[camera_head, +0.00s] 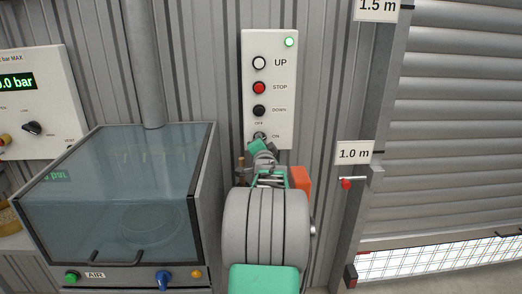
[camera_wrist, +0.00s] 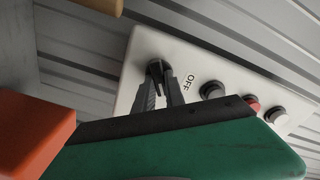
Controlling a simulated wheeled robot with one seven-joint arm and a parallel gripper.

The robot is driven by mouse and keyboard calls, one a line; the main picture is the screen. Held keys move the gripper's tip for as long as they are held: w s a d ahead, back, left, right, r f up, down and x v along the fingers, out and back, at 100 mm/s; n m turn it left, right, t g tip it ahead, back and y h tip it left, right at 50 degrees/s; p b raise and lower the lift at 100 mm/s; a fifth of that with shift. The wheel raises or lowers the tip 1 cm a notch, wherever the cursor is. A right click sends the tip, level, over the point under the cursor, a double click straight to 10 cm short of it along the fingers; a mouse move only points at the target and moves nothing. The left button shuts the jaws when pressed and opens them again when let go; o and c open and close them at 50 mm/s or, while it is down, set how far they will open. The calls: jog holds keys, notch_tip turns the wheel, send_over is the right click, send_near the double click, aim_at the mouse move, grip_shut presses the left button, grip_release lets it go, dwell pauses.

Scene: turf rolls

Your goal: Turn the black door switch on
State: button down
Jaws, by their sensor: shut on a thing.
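A white door panel (camera_head: 283,100) hangs on the corrugated wall, with the black door switch (camera_head: 259,135) at its bottom between the OFF and ON labels. My gripper (camera_head: 260,142) reaches up to it from below. In the wrist view, the two dark fingers of my gripper (camera_wrist: 161,84) are shut on the black switch knob (camera_wrist: 155,67), next to the OFF label. The fingers hide much of the knob, so I cannot tell which label it points to. A small green lamp (camera_head: 289,42) glows at the panel's top right.
UP (camera_head: 259,63), STOP (camera_head: 259,87) and DOWN (camera_head: 259,110) buttons sit above the switch.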

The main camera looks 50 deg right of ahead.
jog(key=shift+f+m+b, duration=0.2)
jog(key=shift+m+b, duration=2.2)
jog(key=shift+m, duration=0.9)
jog(key=c, duration=1.4)
grip_release()
jog(key=v, duration=0.7)
jog(key=shift+s+a+b, duration=0.25)
jog(key=shift+a+b, duration=0.05)
jog(key=shift+b, duration=0.05)
